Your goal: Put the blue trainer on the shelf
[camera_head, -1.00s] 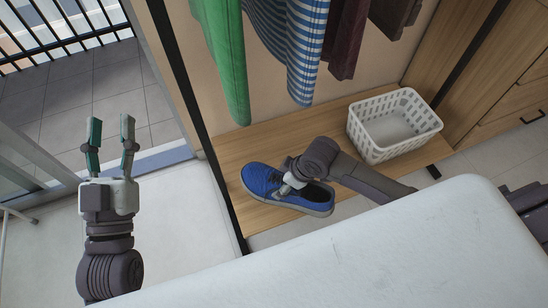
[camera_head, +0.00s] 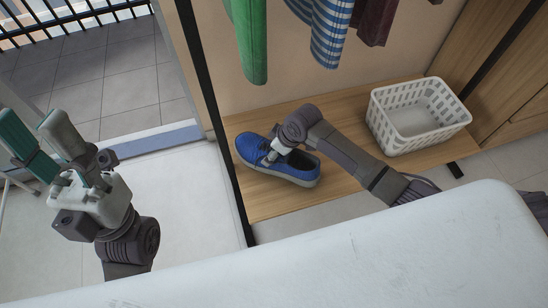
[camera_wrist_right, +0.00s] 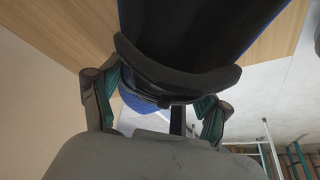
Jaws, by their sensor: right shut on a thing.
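The blue trainer (camera_head: 253,150) with a pale sole is at the left end of the low wooden shelf (camera_head: 300,193), with its toe to the left. I cannot tell whether its sole touches the board. My right gripper (camera_head: 272,155) is shut on the trainer near its tongue and opening. In the right wrist view, the trainer's dark opening and heel rim (camera_wrist_right: 175,75) lie between the fingers of the right gripper (camera_wrist_right: 157,100), covering much of the wooden board. My left gripper (camera_head: 32,125) is open and empty at the far left, pointing up.
A white slatted basket (camera_head: 418,115) stands on the right part of the shelf. A green garment (camera_head: 252,40) and a striped one (camera_head: 330,35) hang above it. A black post (camera_head: 207,75) borders the shelf's left end. A white surface (camera_head: 400,255) fills the foreground.

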